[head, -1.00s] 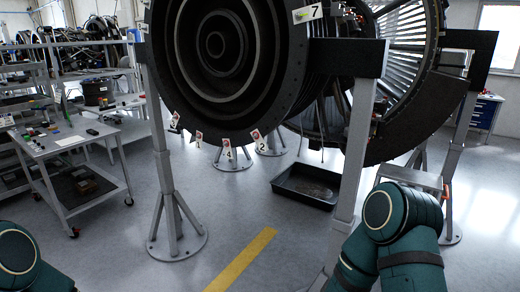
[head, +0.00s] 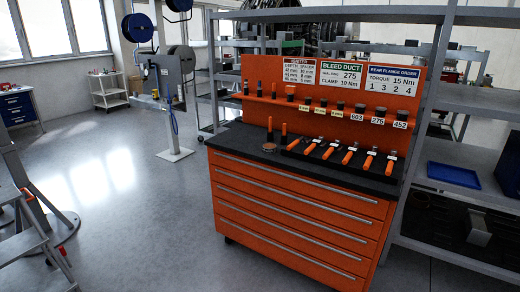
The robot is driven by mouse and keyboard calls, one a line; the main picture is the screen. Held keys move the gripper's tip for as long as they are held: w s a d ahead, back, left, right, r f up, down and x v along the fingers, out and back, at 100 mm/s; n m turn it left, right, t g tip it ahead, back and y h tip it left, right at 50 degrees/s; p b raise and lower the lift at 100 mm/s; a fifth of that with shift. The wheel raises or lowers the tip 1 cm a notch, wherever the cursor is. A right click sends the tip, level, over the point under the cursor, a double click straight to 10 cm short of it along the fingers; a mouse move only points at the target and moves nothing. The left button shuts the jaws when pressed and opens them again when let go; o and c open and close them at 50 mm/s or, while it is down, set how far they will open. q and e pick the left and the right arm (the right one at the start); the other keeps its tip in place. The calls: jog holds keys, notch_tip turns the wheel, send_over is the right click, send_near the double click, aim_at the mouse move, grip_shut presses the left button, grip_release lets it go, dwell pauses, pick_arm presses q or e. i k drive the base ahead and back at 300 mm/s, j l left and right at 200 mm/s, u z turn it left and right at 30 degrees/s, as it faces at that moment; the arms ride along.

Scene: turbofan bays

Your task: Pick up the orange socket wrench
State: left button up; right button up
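Several tools with orange handles, such as one (head: 329,153) near the middle and one (head: 390,166) at the right end, lie in a slanting row on the dark top (head: 250,147) of an orange tool cabinet (head: 290,215). They look like wrenches or drivers with metal heads toward the back panel. They are too small to tell which is the socket wrench. Two dark, upright tools with some orange (head: 270,131) stand left of the row. Neither of my grippers is in view.
The cabinet's orange back panel (head: 340,125) carries a shelf of dark sockets and labels. Signs hang above, including a rear flange order sign (head: 392,80). Grey shelving with a blue tray (head: 453,174) stands at the right. Open floor (head: 140,230) lies left of the cabinet.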

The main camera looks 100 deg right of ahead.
aim_at(351, 155)
jog(key=z, duration=4.1)
